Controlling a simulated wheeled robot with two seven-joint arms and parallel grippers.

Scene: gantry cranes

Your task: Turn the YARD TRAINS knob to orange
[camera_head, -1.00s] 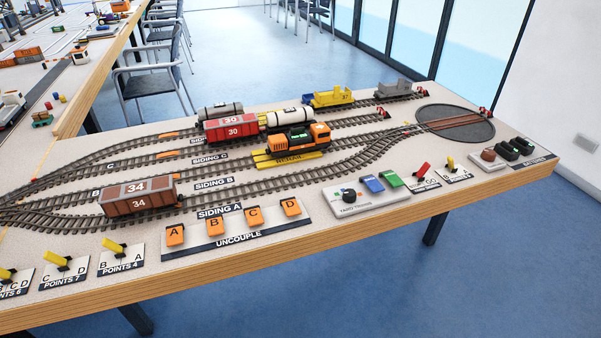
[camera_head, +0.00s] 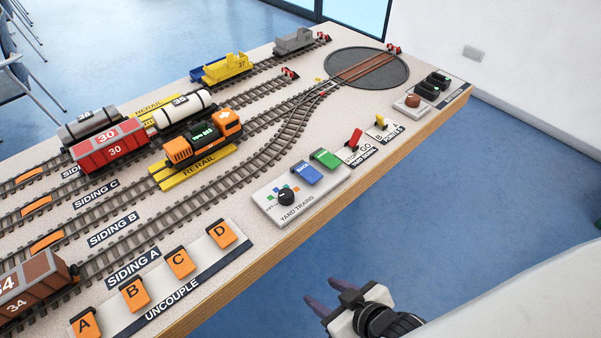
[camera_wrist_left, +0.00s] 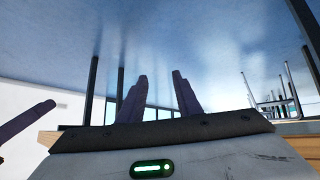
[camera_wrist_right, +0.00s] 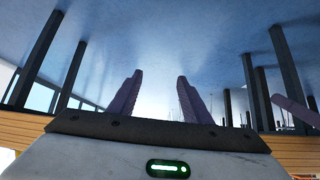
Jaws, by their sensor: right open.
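The YARD TRAINS panel (camera_head: 314,206) is a pale plate near the table's front edge in the head view. Its round black knob (camera_head: 286,197) has small coloured marks around it; the pointer's direction is too small to tell. Beside the knob are a blue button (camera_head: 307,173) and a green button (camera_head: 326,159). My right gripper (camera_head: 320,288) is open and empty, in front of the table edge, below the panel in the picture and apart from it. It also shows in the right wrist view (camera_wrist_right: 158,75). My left gripper (camera_wrist_left: 158,75) is open and empty in the left wrist view, out of the head view.
Orange UNCOUPLE buttons (camera_head: 180,262) lie left of the panel. A red lever (camera_head: 354,138) and a yellow lever (camera_head: 381,122) stand right of it. An orange locomotive (camera_head: 203,139) and wagons stand on tracks behind. The floor in front of the table is clear.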

